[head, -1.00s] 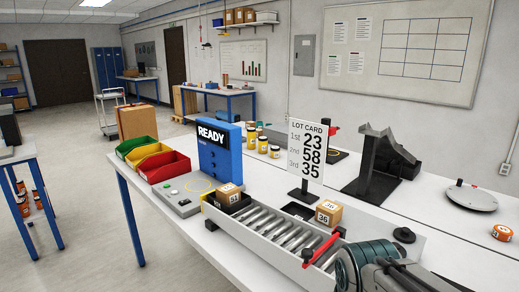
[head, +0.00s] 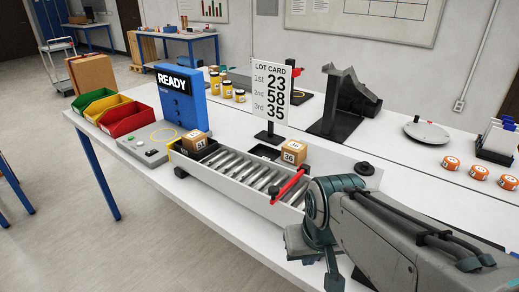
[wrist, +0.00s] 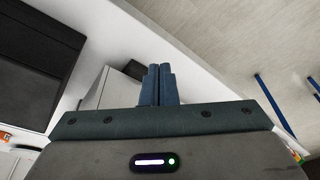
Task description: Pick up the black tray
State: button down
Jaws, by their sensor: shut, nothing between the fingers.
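A black tray (head: 209,150) sits at the far left end of the roller conveyor, with a small numbered cardboard box (head: 194,139) in or on it. In the head view my arm hangs at the conveyor's near right end, apart from both trays; the fingertips are hard to make out there.
The roller conveyor (head: 232,170) has a red bar (head: 289,187) across it near my arm. The lot card (head: 272,90), blue READY box (head: 181,95) and dark angled stand (head: 345,100) rise from the table. Bins (head: 126,115) stand at left. The front table strip is clear.

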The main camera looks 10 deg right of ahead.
aim_at(265, 151)
jog(key=k, duration=0.5)
jog(key=u, duration=1.95)
jog(key=i, duration=1.6)
jog(key=z, duration=3.35)
jog(key=i, duration=0.5)
jog(key=z, duration=0.05)
